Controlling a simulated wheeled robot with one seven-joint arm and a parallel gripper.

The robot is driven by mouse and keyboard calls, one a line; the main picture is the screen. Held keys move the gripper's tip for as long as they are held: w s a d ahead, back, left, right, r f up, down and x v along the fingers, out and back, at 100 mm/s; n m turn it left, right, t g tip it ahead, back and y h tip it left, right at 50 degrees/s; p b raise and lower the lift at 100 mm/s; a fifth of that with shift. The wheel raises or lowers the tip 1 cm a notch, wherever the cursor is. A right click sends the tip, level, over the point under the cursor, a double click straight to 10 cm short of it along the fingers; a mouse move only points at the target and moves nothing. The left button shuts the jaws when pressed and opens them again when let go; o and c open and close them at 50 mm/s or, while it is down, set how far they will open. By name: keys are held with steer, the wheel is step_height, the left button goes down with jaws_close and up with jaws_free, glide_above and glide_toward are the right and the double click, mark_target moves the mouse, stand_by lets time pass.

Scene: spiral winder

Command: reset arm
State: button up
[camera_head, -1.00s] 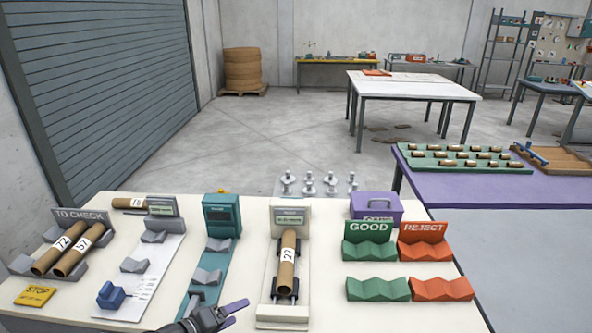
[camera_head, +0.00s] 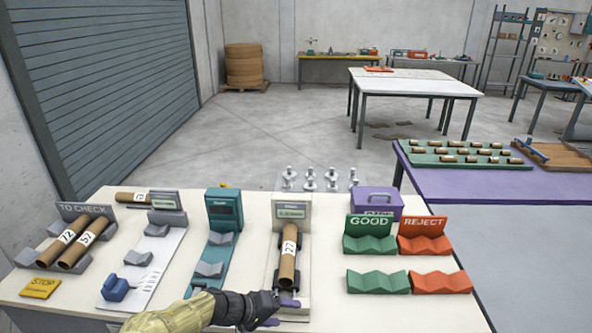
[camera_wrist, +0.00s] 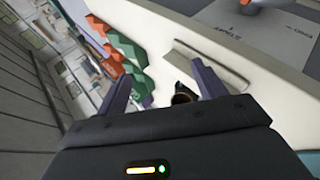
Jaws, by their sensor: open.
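My gripper (camera_head: 281,309) is at the front of the white bench, at the near end of the fixture (camera_head: 297,308) that holds the brown tube marked 27 (camera_head: 289,256). My forearm in its yellow-grey sleeve reaches in from the bottom left. In the wrist view my gripper (camera_wrist: 165,88) shows two purple fingers spread apart with nothing clearly held between them. A dark open tube end (camera_wrist: 183,94) shows between and beyond the fingers. Whether a finger touches the tube or fixture I cannot tell.
Two tubes lie in the TO CHECK rack (camera_head: 85,211) at left. A grey stand (camera_head: 167,199), a teal stand (camera_head: 224,208), the green GOOD cradles (camera_head: 369,245) and red REJECT cradles (camera_head: 424,246) stand along the bench. The front right of the bench is clear.

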steer(key=s+d+m+g+y, duration=0.2)
steer(key=d+g, duration=0.1)
steer(key=d, duration=0.5)
steer(key=s+d+r+m+y, duration=0.1)
steer(key=s+d+r+y, duration=0.6)
steer(key=s+d+r, duration=0.4)
steer(key=shift+s+d+r+t, duration=0.2)
steer(key=shift+s+r+t, duration=0.2)
steer(key=shift+r, duration=0.25)
